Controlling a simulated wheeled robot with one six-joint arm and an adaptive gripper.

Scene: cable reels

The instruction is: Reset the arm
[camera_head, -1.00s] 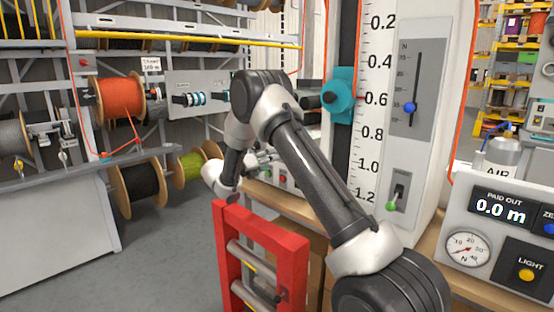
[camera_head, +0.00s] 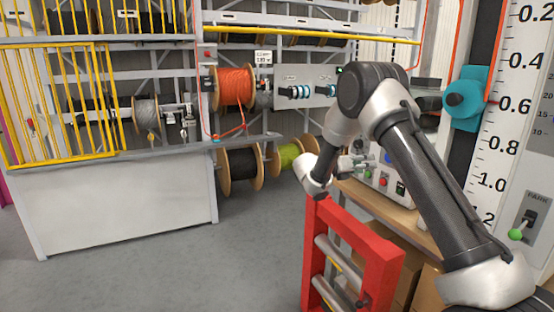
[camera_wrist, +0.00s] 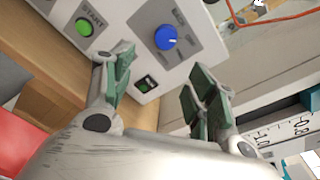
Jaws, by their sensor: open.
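My gripper (camera_wrist: 163,88) is open, its two green-padded fingers spread apart with nothing between them in the wrist view. Beyond the fingers is a grey control box (camera_wrist: 186,38) with a green START button (camera_wrist: 84,27), a blue knob (camera_wrist: 166,37) and a small rocker switch (camera_wrist: 146,84). In the head view my arm is bent, its upper joint high at centre right.
The red roller frame (camera_head: 383,262) stands in front of the wooden bench (camera_head: 388,217). A scale board (camera_head: 497,150) with a teal clamp (camera_head: 466,98) rises at right. An orange cable reel (camera_head: 233,88) hangs on the rack behind. Grey floor (camera_head: 240,245) lies clear at centre left.

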